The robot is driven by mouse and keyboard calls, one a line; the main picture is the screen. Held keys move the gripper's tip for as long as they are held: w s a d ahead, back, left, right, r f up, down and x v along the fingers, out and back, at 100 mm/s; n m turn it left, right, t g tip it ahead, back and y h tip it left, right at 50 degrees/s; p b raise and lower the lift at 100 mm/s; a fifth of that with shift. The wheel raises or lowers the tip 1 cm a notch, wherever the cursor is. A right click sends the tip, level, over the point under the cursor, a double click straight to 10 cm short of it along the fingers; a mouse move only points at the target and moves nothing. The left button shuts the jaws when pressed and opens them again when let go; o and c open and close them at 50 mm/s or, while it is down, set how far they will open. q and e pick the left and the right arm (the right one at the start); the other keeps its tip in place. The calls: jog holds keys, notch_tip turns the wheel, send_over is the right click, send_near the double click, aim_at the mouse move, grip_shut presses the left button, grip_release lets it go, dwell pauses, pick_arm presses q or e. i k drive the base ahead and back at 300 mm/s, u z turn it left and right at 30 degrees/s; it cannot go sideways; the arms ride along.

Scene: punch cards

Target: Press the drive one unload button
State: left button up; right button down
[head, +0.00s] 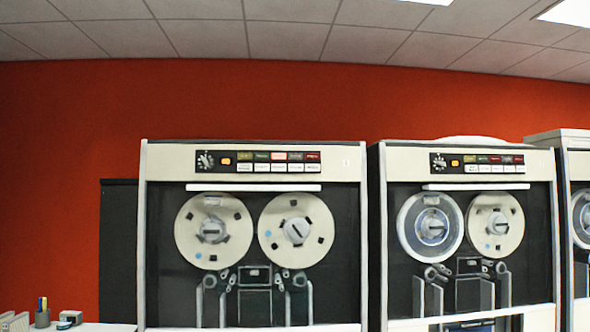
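A cream and black tape drive (335,163) stands left of centre, with a small mark at its top right that looks like a "1". Its dark control panel (214,169) has a knob (204,161), a lit orange indicator (226,161) and two rows of small buttons (277,168). One upper button (279,156) is bright pink-red; the others are dim green, olive and red above white ones. The labels are too small to read, so I cannot tell which is unload. Two pale reels (186,228) sit below the panel. Neither of my grippers is in view.
A second tape drive (538,168) with a similar panel (478,163) stands to the right, and part of a third (580,170) shows at the right edge. A dark cabinet (118,250) stands at left. A pen cup (42,317) sits on a low surface at bottom left.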

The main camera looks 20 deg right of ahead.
aim_at(294, 167)
jog(key=u, duration=0.05)
jog(key=i, duration=0.95)
jog(key=z, duration=0.05)
